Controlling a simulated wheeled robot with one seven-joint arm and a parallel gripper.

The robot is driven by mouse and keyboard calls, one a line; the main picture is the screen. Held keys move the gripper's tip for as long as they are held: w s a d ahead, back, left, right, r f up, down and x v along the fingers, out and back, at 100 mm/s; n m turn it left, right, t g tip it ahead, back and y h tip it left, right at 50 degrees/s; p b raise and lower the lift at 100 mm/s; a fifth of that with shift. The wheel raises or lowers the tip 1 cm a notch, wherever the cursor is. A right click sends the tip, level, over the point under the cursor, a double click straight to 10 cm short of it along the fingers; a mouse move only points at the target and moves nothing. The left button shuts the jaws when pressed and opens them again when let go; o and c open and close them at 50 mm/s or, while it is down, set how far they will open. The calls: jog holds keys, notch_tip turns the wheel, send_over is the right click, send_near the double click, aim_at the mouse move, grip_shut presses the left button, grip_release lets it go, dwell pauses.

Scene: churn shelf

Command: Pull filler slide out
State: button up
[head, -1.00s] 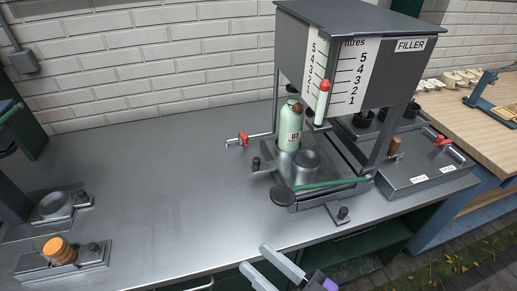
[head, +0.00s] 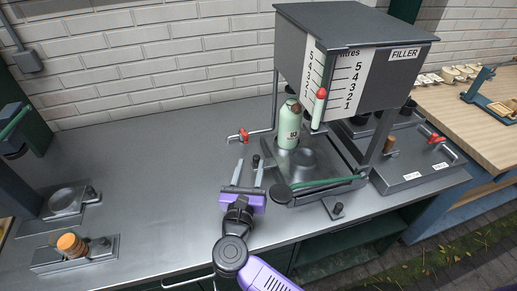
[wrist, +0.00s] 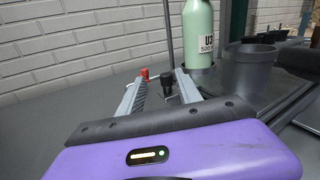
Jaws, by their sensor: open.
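The filler (head: 350,65) is a dark grey box on posts with a litre scale. Under it is the slide (head: 318,170), a grey metal plate carrying an empty cup (head: 303,163) and a pale green bottle (head: 291,130). A small black knob (wrist: 168,80) stands at the slide's left side. My gripper (head: 248,165) is open and empty, just left of the slide. In the wrist view the knob shows between the fingertips, apparently just beyond them; I cannot tell whether anything touches. The bottle is upright, its top cut off in the wrist view.
A red-handled valve (head: 243,135) stands behind my gripper. A round black disc (head: 283,193) and a green bar (head: 322,182) lie at the slide's front. A corked block (head: 72,245) stands at far left. The bench (head: 150,170) between is clear.

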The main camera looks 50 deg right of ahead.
jog(key=shift+s+d+f+m+g, duration=0.25)
jog(key=shift+s+d+m+g, duration=0.1)
jog(key=shift+m, duration=0.55)
jog(key=shift+p+x, duration=0.95)
jog(key=shift+x, duration=2.85)
jog(key=shift+r, duration=0.1)
grip_shut()
